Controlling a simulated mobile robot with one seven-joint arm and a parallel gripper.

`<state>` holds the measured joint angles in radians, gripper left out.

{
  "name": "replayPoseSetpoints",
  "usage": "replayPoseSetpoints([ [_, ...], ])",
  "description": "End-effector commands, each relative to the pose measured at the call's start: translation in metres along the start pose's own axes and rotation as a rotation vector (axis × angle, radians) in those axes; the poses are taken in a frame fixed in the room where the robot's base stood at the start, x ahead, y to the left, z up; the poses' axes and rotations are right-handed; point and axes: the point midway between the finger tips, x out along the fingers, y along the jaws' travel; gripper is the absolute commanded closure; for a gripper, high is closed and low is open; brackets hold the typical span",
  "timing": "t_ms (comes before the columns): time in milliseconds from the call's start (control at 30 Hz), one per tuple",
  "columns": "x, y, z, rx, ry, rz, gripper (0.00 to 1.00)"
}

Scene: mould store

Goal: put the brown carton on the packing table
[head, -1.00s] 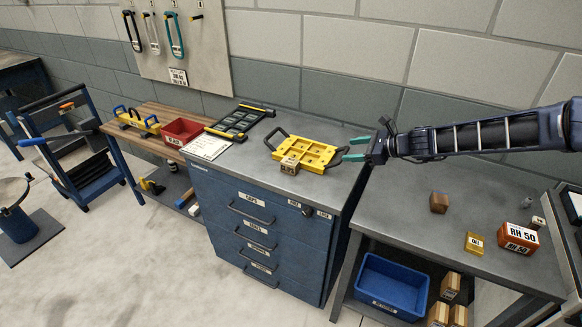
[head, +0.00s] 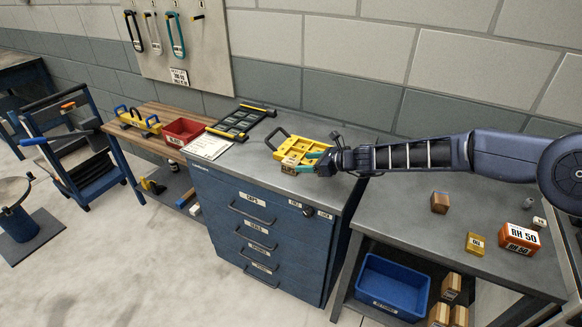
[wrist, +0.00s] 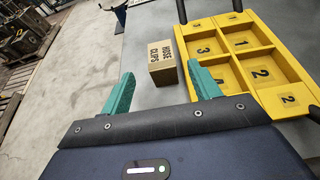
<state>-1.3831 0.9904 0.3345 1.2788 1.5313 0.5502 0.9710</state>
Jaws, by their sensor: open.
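A brown carton labelled "HOSE CLIPS" (wrist: 162,65) sits on the grey top of the blue drawer cabinet (head: 262,215), close beside the yellow divided tray (wrist: 240,58). In the head view the carton (head: 289,166) is at the tray's front edge. My gripper (head: 306,164) is at the carton's right, its green fingers pointing at it. In the wrist view my gripper (wrist: 160,80) is open and empty, with the carton just ahead of the fingertips, nearer the right finger. Contact cannot be told. No table is marked as the packing table; a grey table (head: 395,215) stands at right.
The grey table holds a small brown block (head: 440,203), a yellow box (head: 475,243) and an orange "RH 50" box (head: 519,238). A blue bin (head: 392,287) is below it. A wooden bench (head: 150,128) with a red bin (head: 184,131) stands left. A black rack (head: 240,122) lies behind.

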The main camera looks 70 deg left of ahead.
Motion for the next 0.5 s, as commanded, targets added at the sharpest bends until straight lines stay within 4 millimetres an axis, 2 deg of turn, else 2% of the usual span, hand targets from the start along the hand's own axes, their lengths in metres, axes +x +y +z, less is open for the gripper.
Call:
replayPoseSetpoints([
  [300,0.038,-0.001,0.000,-0.002,0.001,0.002,0.38],
  [500,0.048,-0.002,0.001,-0.001,0.000,0.001,0.38],
])
